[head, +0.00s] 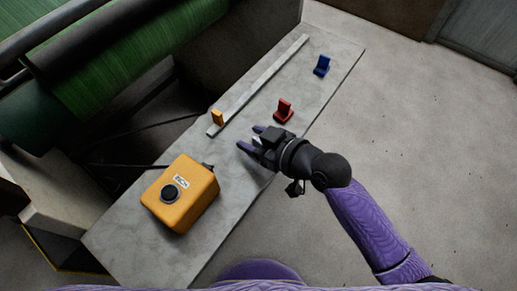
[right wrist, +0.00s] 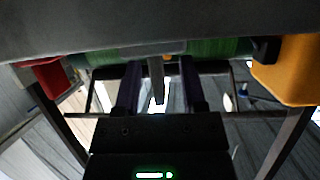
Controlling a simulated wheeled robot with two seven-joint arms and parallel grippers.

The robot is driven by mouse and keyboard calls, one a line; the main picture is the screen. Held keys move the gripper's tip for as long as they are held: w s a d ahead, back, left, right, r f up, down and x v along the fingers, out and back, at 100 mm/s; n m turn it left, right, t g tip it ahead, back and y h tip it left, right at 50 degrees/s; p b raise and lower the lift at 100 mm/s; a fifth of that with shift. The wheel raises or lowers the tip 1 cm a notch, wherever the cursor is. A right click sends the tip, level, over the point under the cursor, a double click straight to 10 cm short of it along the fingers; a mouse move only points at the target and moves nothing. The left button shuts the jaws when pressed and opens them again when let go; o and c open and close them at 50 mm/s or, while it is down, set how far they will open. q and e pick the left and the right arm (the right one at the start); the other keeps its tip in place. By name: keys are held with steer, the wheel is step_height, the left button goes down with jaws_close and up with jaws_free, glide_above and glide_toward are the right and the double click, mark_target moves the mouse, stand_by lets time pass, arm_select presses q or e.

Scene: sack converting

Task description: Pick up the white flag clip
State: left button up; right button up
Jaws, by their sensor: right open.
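My right gripper (head: 250,137) is open, low over the grey table (head: 135,236), its two purple fingers pointing left, between the red clip and the yellow box. In the right wrist view, which looks upside down, a pale narrow upright piece (right wrist: 157,82) shows between the two spread fingers. It looks like the white flag clip, with a finger on each side and visible gaps. My left gripper is not in view.
A red clip (head: 284,111), a blue clip (head: 322,65) and a small yellow clip (head: 218,118) by a long pale rail (head: 262,82) stand on the table. A yellow box with a black button (head: 196,203) is nearer. Green rolls (head: 130,50) lie beyond; open floor at right.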

steer(key=shift+w+a+f, duration=0.1)
steer(key=shift+w+a, duration=0.1)
steer(key=shift+a, duration=0.05)
jaws_close()
